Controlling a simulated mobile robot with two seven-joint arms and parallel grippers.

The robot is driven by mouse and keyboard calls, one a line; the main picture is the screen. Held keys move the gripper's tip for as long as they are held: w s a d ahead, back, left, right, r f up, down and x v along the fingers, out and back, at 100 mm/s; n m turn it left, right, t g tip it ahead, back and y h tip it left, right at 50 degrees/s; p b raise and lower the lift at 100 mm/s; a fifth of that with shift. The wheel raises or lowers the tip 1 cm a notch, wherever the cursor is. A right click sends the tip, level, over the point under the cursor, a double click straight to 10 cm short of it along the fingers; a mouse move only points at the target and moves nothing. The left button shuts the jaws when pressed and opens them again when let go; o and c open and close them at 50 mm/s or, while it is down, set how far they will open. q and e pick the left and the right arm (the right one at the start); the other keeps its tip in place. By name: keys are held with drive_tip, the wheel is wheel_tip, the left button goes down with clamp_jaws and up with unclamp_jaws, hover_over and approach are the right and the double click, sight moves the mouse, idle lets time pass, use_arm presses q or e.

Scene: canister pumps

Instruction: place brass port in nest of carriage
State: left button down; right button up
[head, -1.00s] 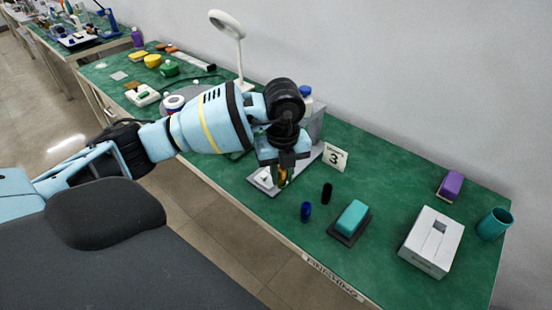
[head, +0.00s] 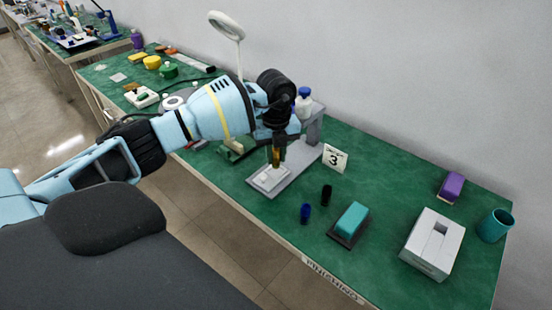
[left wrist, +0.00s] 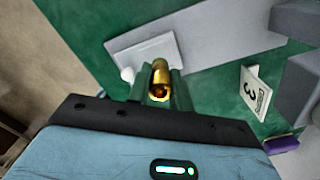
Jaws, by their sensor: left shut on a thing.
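My left gripper (head: 276,157) is shut on the brass port (left wrist: 159,80), a short gold cylinder that shows between the fingers in the left wrist view. In the head view the gripper points down, over the near end of a grey base with a pale carriage block (head: 269,177) on it. The carriage also shows as a pale plate (left wrist: 145,54) in the left wrist view. The port appears above or beside the carriage; I cannot tell whether they touch. The nest itself is too small or hidden to make out. My right gripper is not in view.
A card marked 3 (head: 335,159) stands right of the grey base. Dark and blue small cylinders (head: 305,212), a teal block (head: 351,219), a white slotted box (head: 432,244) and a teal cup (head: 494,225) stand further right. Green table is clear between them.

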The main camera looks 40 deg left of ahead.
use_arm(q)
drive_tip(key=shift+f, duration=0.95)
drive_tip(key=shift+f, duration=0.15)
drive_tip(key=c, duration=1.3)
unclamp_jaws()
drive_tip(key=shift+o, duration=0.2)
wheel_tip(320, 180, up, 12)
drive_tip(key=shift+r+p, duration=0.2)
drive_tip(key=shift+p, duration=0.1)
